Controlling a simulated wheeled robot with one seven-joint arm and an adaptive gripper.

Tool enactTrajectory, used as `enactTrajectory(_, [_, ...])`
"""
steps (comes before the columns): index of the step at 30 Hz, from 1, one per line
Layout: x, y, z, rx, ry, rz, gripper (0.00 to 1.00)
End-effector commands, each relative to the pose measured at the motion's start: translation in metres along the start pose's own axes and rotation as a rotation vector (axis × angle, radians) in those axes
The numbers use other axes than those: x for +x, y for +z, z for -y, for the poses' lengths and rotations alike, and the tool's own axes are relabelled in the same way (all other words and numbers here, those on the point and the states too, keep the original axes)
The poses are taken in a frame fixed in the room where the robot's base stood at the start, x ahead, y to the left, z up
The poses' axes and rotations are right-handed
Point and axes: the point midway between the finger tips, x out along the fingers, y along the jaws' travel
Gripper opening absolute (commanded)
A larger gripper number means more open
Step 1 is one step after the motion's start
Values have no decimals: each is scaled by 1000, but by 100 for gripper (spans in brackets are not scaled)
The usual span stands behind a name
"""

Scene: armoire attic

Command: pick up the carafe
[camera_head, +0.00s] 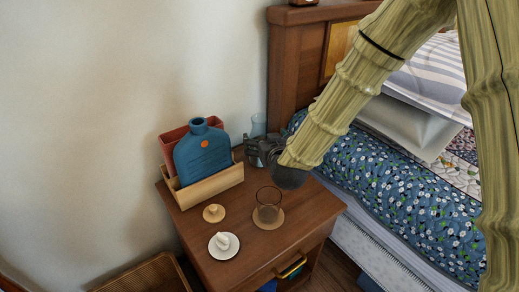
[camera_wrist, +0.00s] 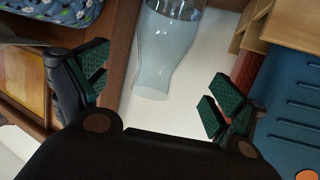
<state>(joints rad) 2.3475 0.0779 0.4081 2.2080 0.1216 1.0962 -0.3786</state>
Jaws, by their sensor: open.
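The carafe is a pale blue, clear glass vessel with a narrowed waist. In the head view the carafe (camera_head: 258,124) stands at the back of the nightstand, near the wall and headboard, its lower part hidden by my gripper. In the wrist view the carafe (camera_wrist: 168,55) shows ahead of the jaws, in line with the gap between them. My gripper (camera_wrist: 157,90) is open and empty, with green-padded fingers spread to either side. In the head view my gripper (camera_head: 255,150) is low over the back of the nightstand; any contact with the carafe cannot be told.
A blue bottle (camera_head: 203,155) in a wooden holder (camera_head: 215,188) stands close left of my gripper, with a red box (camera_head: 172,148) behind. A dark tumbler (camera_head: 268,205) on a coaster and small items occupy the nightstand's (camera_head: 290,235) front. The bed (camera_head: 400,195) is right.

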Motion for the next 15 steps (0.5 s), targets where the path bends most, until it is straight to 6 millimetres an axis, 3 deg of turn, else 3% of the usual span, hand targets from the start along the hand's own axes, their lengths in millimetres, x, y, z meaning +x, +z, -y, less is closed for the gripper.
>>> enactTrajectory(1, [3, 12, 0, 1, 1, 3, 95])
enactTrajectory(10, [17, 55, 1, 0, -1, 3, 95])
enactTrajectory(15, [31, 54, 2, 0, -2, -1, 95])
